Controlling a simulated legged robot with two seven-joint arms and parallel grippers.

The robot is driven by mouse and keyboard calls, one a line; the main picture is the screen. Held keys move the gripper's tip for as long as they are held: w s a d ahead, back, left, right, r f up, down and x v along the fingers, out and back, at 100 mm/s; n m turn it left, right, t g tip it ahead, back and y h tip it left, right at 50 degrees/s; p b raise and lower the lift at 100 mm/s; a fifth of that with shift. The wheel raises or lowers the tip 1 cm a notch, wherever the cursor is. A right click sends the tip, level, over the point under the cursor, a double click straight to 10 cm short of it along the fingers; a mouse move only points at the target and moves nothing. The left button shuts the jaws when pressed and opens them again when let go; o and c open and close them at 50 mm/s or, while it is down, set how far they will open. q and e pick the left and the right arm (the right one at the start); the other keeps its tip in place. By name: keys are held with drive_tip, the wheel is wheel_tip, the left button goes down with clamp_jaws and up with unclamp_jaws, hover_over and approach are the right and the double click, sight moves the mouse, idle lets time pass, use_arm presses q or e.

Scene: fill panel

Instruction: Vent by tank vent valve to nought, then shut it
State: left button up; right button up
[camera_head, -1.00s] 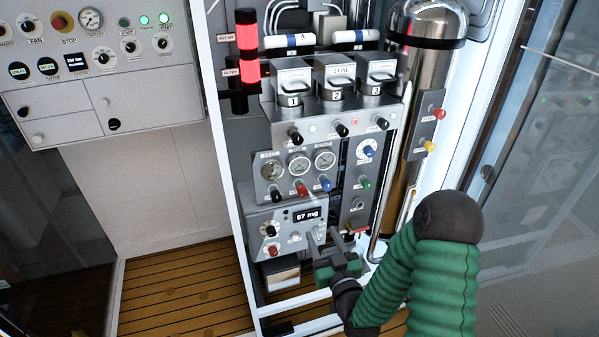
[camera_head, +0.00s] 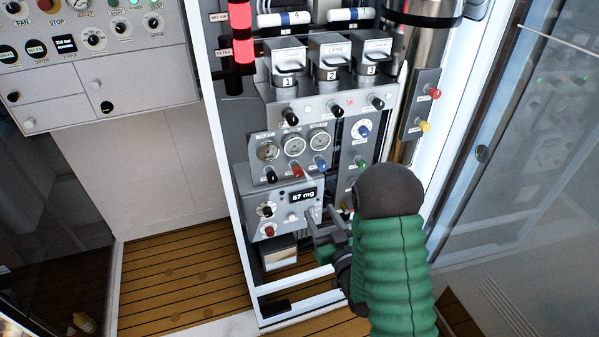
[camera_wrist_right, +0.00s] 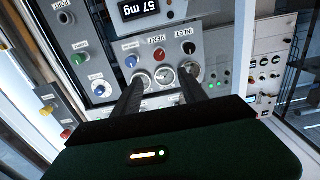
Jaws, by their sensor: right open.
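A red knob (camera_head: 297,172) sits under the middle of three round gauges on the grey panel. In the right wrist view, where the panel appears turned over, this red knob (camera_wrist_right: 159,54) has a label reading VENT. A black knob (camera_wrist_right: 189,48) labelled INLET and a blue knob (camera_wrist_right: 130,62) flank it. My right gripper (camera_head: 322,222) is open and empty, low in front of the display box, below and right of the red knob. Its two fingers (camera_wrist_right: 163,82) show apart in the wrist view. My left gripper is out of view.
A display (camera_head: 303,194) reads 57 mg. Black knobs, a yellow knob (camera_head: 424,125) and a red knob (camera_head: 435,93) stick out nearby. The white cabinet frame (camera_head: 250,265) edges the opening. My right forearm hides the panel's lower right.

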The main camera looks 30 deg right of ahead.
drive_tip(key=w+f+b, duration=0.1)
drive_tip(key=w+b, duration=0.1)
drive_tip(key=b, duration=0.3)
drive_tip(key=p, duration=0.1)
approach(299, 174)
drive_tip(key=x, duration=0.8)
drive_tip(key=shift+w+d, duration=0.1)
drive_tip(key=shift+w, duration=0.3)
clamp_jaws()
